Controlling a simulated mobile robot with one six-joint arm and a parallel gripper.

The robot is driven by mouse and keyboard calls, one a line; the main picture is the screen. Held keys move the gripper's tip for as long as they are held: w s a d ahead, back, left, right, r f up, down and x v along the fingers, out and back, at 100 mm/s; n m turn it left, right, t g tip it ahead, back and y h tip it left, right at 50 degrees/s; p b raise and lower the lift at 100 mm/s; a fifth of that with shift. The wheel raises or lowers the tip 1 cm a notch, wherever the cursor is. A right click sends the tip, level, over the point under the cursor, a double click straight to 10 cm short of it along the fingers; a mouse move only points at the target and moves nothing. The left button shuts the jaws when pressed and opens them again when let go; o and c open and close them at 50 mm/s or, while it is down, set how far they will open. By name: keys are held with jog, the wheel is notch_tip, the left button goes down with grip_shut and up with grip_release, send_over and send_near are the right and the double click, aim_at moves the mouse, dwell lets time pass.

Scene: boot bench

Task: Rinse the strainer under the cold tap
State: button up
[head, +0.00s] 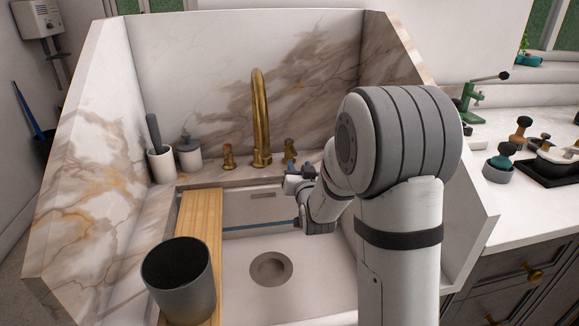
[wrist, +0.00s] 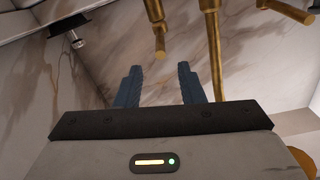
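I cannot pick out a strainer for certain in either view. The brass tap spout (head: 260,115) rises at the back of the sink, with a left handle (head: 228,156) and a right handle (head: 290,152). Which is cold is not marked. My gripper (wrist: 159,84) has two blue fingers standing apart, with only marble showing between them. In the wrist view the spout (wrist: 212,45) and handles lie beyond the fingertips, and nothing is held. In the head view my wrist is over the right of the sink, below the right handle; the fingertips are not clear there.
A wooden board (head: 203,215) spans the sink's left side, bearing a dark grey pot (head: 182,295). The sink basin (head: 300,285) has a round drain (head: 271,268). A thin blue-grey bar (head: 258,227) crosses it. Marble walls enclose the back and sides; a cup and jar (head: 189,155) stand back left.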

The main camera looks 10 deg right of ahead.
aim_at(295, 152)
jog(key=w, duration=0.8)
jog(key=shift+s, duration=0.1)
jog(key=shift+d, duration=0.1)
grip_shut()
dwell(0.4)
